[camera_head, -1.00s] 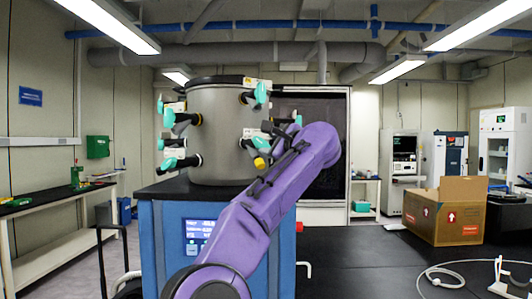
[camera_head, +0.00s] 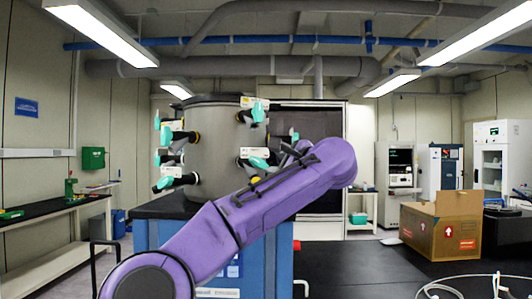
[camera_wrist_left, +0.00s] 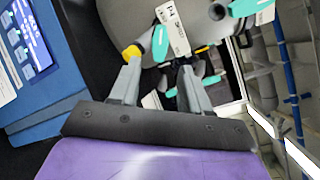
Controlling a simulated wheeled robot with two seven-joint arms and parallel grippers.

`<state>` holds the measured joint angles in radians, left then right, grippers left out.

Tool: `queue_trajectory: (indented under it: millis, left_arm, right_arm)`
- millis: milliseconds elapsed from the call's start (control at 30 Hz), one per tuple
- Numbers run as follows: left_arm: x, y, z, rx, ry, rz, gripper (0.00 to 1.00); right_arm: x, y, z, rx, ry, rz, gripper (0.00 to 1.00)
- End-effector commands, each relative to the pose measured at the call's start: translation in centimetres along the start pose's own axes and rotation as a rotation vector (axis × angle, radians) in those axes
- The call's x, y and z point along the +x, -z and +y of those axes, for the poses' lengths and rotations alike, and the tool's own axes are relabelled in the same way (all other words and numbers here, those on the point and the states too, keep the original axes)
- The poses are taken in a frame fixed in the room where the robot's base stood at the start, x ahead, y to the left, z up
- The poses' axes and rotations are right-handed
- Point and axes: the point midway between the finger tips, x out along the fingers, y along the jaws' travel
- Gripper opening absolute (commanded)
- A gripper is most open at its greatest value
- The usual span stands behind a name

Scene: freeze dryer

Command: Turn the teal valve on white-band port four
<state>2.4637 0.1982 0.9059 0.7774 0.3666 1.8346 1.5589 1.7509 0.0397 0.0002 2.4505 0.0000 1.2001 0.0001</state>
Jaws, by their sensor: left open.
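The grey drum (camera_head: 217,150) carries black ports with teal valves on its left and right sides. On the right side, an upper teal valve (camera_head: 258,112) and a lower one (camera_head: 259,163) show, with a yellow-tipped part (camera_head: 254,179) below. My left gripper (camera_wrist_left: 160,68) is open and empty at the drum's right side. In the left wrist view, its left finger is by the yellow part (camera_wrist_left: 132,52); its right finger is by black fittings and a teal valve (camera_wrist_left: 205,81). My right gripper is out of view.
The drum stands on a blue cabinet (camera_head: 265,262) with a black top. An open cardboard box (camera_head: 440,228) and a white hose (camera_head: 450,284) lie on the dark bench at right. A side table (camera_head: 50,222) stands at left.

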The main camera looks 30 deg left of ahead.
Motion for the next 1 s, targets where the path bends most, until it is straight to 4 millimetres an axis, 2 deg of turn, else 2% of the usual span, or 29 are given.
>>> queue_trajectory:
  millis: [67, 167, 400, 600, 733, 933, 967, 1000]
  left_arm:
    - [-1.1, 0.8, 0.2, -0.016, 0.024, -0.018, 0.47]
    - [0.0, 0.3, 0.2, -0.044, 0.014, -0.034, 0.47]
    - [5.4, 0.0, -0.1, -0.042, 0.011, -0.033, 0.47]
    - [8.5, 0.0, -0.1, -0.042, 0.015, -0.033, 0.47]
    - [9.3, 0.2, 0.1, -0.042, 0.017, -0.033, 0.47]
    - [9.4, 0.2, 0.2, -0.042, 0.017, -0.033, 0.47]
    - [9.4, 0.2, 0.3, -0.042, 0.017, -0.033, 0.44]
    - [9.4, 0.2, 0.3, -0.042, 0.017, -0.033, 0.31]
  right_arm:
    - [0.1, -0.1, 0.0, 0.0, 0.0, 0.0, 0.43]
    - [-0.6, 0.2, 0.1, 0.0, -0.001, -0.001, 0.43]
    - [-3.4, 1.4, 0.3, 0.0, -0.001, 0.0, 0.43]
    - [-4.9, 2.0, 0.5, 0.0, 0.0, 0.0, 0.43]
    - [-5.0, 2.1, 0.5, 0.0, 0.0, 0.0, 0.43]
    - [-4.9, 2.0, 0.5, 0.0, 0.0, 0.0, 0.43]
    - [-4.9, 2.0, 0.5, 0.0, 0.0, 0.0, 0.43]
    - [-4.9, 2.0, 0.5, 0.0, 0.0, 0.0, 0.43]
